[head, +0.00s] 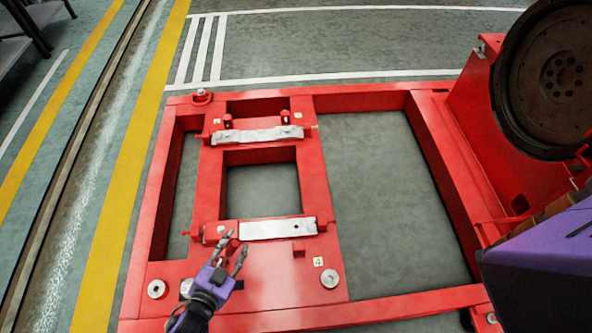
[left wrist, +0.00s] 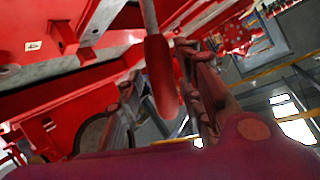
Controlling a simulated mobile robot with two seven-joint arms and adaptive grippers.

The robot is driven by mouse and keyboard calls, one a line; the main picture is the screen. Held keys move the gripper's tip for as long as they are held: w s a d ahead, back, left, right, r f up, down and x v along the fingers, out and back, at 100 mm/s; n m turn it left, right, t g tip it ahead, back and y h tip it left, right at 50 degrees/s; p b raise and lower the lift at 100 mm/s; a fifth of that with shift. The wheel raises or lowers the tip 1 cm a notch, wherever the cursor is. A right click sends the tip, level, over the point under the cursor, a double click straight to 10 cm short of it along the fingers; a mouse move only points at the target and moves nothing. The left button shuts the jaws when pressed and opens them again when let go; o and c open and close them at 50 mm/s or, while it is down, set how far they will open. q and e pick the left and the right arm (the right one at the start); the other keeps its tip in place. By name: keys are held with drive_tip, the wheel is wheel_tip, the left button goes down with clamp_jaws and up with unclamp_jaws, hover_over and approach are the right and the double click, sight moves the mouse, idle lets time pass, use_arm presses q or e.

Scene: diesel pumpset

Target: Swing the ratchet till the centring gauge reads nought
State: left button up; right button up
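My left gripper (head: 236,249) is over the near left part of the red base frame, with its two fingers apart. In the left wrist view, a grey rod with a dark red grip (left wrist: 161,75), which looks like the ratchet handle, hangs in front of the open gripper (left wrist: 160,105). The grip appears between the fingers; I see no finger closed on it. I cannot make out the ratchet in the head view. No centring gauge can be made out in either view. My right gripper is not in view.
The red base frame (head: 243,291) carries two pale metal plates, the far one (head: 258,134) and the near one (head: 277,228). A dark round flywheel (head: 553,78) stands on the red mount at the right. Yellow floor lines run along the left.

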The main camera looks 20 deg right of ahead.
use_arm(q)
drive_tip(key=shift+a+r, duration=0.1)
drive_tip(key=shift+a, duration=0.1)
drive_tip(key=shift+s+a, duration=0.25)
drive_tip(key=v, duration=1.1)
drive_tip(key=shift+r, duration=0.15)
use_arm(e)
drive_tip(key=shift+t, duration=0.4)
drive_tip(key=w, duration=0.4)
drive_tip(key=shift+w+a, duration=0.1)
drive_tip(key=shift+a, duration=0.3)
use_arm(q)
drive_tip(key=shift+d, duration=0.1)
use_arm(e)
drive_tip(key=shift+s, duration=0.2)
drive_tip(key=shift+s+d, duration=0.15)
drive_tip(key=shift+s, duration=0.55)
